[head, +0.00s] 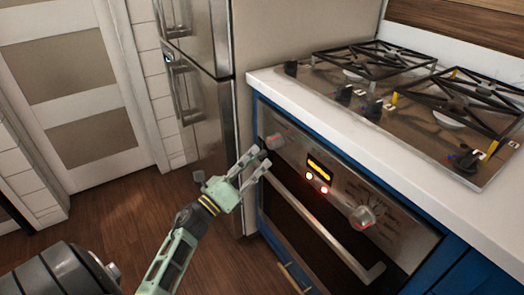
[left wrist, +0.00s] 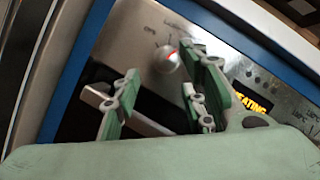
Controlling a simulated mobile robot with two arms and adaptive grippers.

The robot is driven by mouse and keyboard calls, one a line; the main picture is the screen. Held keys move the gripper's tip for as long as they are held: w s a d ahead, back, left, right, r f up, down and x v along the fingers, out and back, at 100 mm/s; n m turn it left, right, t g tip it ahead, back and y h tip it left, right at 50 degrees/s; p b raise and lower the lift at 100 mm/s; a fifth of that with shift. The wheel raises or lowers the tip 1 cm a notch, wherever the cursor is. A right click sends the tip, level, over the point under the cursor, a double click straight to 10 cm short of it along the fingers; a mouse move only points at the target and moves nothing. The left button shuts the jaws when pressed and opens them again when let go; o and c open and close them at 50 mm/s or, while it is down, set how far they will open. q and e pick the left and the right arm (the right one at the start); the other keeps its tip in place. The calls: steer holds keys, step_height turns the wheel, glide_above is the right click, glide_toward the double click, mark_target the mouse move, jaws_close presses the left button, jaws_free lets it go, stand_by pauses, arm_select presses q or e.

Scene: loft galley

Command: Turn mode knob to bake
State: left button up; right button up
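The oven's silver left knob (head: 274,141) with a red mark sits on the steel control panel, left of the display. A second knob (head: 363,216) with a red mark is to the right of the display. I cannot tell for certain which one is the mode knob. My left gripper (head: 259,158) is open and empty, its fingers spread just in front of and below the left knob; contact is not clear. My right gripper is not in view.
The lit display (head: 319,168) has two glowing buttons below it. The oven door handle (head: 318,228) runs below the panel. A white counter (head: 350,135) with a gas cooktop (head: 425,125) overhangs above. A steel fridge (head: 197,90) stands at left. The wooden floor is clear.

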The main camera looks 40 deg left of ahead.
arm_select(q)
steer(key=v, duration=0.6)
steer(key=shift+s, duration=0.2)
